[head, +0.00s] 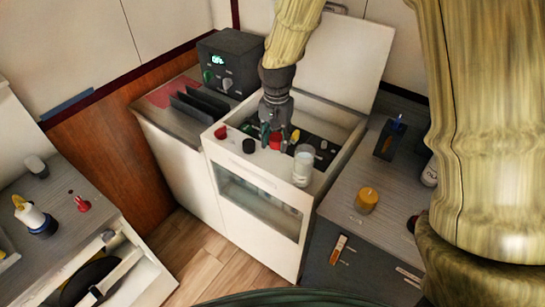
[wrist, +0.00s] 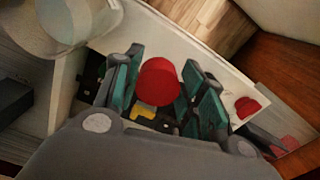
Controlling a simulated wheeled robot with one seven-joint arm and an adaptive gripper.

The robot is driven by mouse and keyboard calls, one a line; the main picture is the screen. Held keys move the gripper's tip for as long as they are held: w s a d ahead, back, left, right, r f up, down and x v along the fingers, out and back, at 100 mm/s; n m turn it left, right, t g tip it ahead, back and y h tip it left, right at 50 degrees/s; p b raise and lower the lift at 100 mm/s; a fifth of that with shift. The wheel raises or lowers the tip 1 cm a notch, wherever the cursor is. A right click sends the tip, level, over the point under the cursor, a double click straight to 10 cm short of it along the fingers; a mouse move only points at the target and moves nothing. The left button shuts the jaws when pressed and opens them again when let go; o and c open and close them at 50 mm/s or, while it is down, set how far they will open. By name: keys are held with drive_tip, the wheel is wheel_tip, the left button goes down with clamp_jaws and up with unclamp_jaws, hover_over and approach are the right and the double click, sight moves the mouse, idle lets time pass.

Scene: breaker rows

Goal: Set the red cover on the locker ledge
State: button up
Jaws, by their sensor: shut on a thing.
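The red cover (wrist: 158,82) is round and sits between the green finger pads of my gripper (wrist: 160,92) in the wrist view. My gripper is shut on it. In the head view my gripper (head: 272,136) holds the red cover (head: 275,141) over the inside of the white locker, just behind its front ledge (head: 262,160). A second, smaller red piece (head: 220,132) rests at the left end of the ledge; it also shows in the wrist view (wrist: 247,106). The underside of the held cover is hidden.
Dark breaker rows and a yellow piece (wrist: 143,112) lie inside the locker. The raised lid (head: 345,55) stands behind. A yellow candle-like cylinder (head: 366,200) is on the right counter.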

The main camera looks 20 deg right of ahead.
sight(277, 138)
wheel_tip(277, 138, down, 2)
drive_tip(key=shift+w+d+f+p, duration=0.1)
drive_tip(key=shift+d+f+p, duration=0.05)
drive_tip(key=shift+f+p, duration=0.95)
drive_tip(key=shift+f, duration=1.95)
drive_tip(key=o, duration=0.9)
drive_tip(key=shift+f, duration=0.1)
drive_tip(key=shift+o, duration=0.2)
drive_tip(key=shift+r+b, duration=1.85)
drive_tip(key=shift+r, duration=4.3)
